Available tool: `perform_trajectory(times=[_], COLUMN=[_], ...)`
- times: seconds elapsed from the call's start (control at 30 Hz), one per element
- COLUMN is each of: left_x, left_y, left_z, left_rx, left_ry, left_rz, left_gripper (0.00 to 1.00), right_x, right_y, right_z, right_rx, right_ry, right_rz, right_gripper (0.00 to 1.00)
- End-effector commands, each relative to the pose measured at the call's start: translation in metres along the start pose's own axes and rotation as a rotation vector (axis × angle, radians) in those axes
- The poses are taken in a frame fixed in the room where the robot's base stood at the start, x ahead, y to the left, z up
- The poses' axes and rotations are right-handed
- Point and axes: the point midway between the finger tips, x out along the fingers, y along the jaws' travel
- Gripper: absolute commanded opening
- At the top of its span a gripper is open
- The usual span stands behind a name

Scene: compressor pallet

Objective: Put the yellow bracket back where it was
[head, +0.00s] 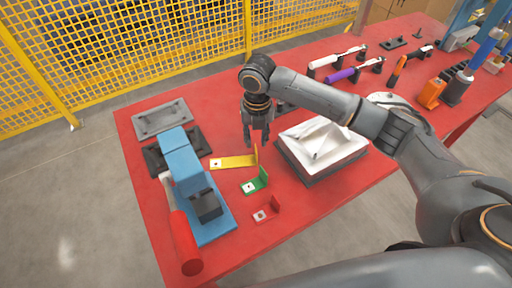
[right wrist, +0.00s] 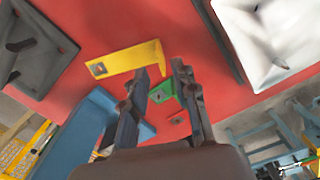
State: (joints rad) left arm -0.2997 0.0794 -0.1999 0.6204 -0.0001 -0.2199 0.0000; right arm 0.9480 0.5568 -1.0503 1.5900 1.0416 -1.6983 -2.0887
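The yellow bracket (head: 233,162) lies on the red table, its upright flange at the right end. It also shows in the right wrist view (right wrist: 118,64), with its bent end just beyond my fingertips. My right gripper (head: 257,145) points down above the table close to that upright end. Its two fingers (right wrist: 160,66) are apart with nothing held between them. The green bracket (head: 256,184) and the red bracket (head: 266,211) lie in a row in front of the yellow one. My left gripper is not in view.
A blue press-like device (head: 188,170) with a red cylinder (head: 185,242) stands left of the brackets. A white moulded block on a dark base (head: 322,146) stands right of them. Dark trays (head: 161,119) lie at the back left. Several tools stand along the back right.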

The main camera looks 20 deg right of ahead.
Motion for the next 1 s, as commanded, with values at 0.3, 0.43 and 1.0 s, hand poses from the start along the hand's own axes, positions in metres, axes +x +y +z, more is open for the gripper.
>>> perform_trajectory(times=[0.3, 0.43, 1.0], left_x=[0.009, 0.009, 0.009], left_y=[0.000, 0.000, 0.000], left_z=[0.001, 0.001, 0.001], left_rx=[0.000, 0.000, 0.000], left_ry=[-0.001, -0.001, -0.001], left_rz=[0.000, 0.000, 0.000], left_gripper=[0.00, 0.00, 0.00], right_x=[-0.056, -0.064, -0.066], right_y=[0.000, 0.000, 0.000], right_z=[0.001, 0.000, 0.000], right_rx=[0.000, 0.001, 0.001], right_ry=[-0.001, 0.000, 0.002], right_rz=[0.001, 0.000, 0.000], right_gripper=[0.28, 0.28, 0.28])
